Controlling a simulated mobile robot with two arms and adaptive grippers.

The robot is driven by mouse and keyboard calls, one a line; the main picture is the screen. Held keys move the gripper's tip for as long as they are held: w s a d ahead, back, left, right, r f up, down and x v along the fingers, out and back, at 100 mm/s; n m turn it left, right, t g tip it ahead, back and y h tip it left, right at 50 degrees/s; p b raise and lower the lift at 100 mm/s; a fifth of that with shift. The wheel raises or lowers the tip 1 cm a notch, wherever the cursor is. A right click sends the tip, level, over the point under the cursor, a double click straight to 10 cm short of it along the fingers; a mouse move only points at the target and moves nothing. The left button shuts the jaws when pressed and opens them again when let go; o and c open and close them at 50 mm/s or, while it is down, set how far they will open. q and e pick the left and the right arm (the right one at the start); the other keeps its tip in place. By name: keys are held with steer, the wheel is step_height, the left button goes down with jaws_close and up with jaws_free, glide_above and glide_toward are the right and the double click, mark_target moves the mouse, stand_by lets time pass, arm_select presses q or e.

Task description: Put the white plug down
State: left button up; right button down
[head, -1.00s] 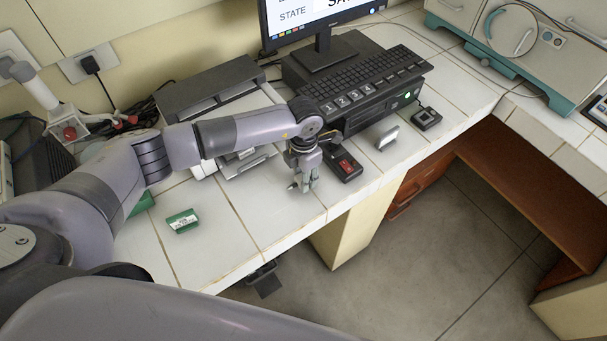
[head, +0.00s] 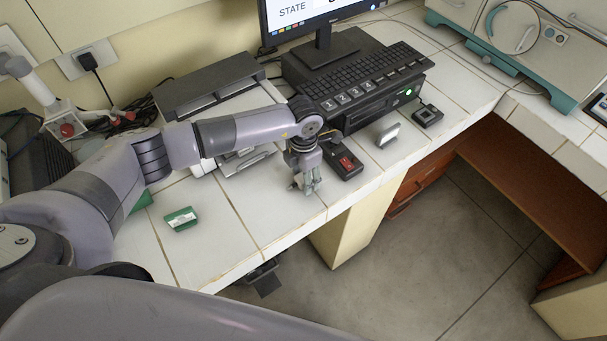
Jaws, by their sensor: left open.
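My left gripper (head: 306,185) is open, pointing down, just above or at the white tiled counter (head: 277,205) near its front edge. I cannot make out a white plug between or under its fingers; a small one there could be hidden or blend with the tiles. My right gripper is out of view.
A black box with a red switch (head: 345,163) lies close to the right of the gripper. A keyboard (head: 373,75) and monitor (head: 318,18) stand behind. A black plug (head: 89,62) is in the wall socket.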

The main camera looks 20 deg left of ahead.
arm_select(q)
steer(key=shift+r+p, duration=0.6)
steer(key=shift+r, duration=0.05)
step_height(320, 180, up, 12)
steer(key=b, duration=0.3)
